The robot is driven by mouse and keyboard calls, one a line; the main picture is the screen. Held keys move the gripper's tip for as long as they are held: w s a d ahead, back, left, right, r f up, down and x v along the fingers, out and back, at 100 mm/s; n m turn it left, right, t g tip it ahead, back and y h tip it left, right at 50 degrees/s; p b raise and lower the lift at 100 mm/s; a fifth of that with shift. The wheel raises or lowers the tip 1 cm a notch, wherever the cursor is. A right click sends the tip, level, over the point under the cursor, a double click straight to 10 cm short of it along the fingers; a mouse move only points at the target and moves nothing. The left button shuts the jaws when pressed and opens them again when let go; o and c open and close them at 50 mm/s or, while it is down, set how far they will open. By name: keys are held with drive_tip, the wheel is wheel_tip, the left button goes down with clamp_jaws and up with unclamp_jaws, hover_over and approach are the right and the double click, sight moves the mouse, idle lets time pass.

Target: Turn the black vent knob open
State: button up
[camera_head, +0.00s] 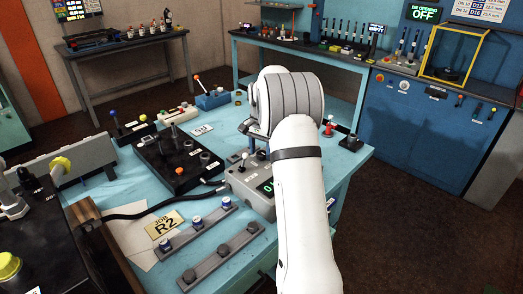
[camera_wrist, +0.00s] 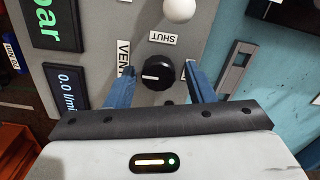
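The black vent knob (camera_wrist: 158,73) sits on a grey panel (camera_wrist: 98,18) in the wrist view. A white mark on its face points left, toward the "VENT" lettering (camera_wrist: 124,60). A "SHUT" label (camera_wrist: 162,38) is beside the knob. My gripper (camera_wrist: 159,69) is open, with one blue finger on each side of the knob. Gaps show between fingers and knob; I cannot tell how far the tips reach down.
A white ball (camera_wrist: 178,9) rises from the panel close to the knob. In the head view a black block with fittings (camera_head: 170,160) and two grey strips with fittings (camera_head: 222,256) lie on the bench (camera_head: 140,235) nearby.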

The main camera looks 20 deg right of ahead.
sight(261, 153)
drive_tip(key=shift+o, duration=0.5)
wheel_tip(261, 153, up, 8)
drive_tip(key=shift+f+b, duration=0.2)
drive_tip(key=shift+b, duration=0.3)
drive_tip(key=shift+r, duration=0.1)
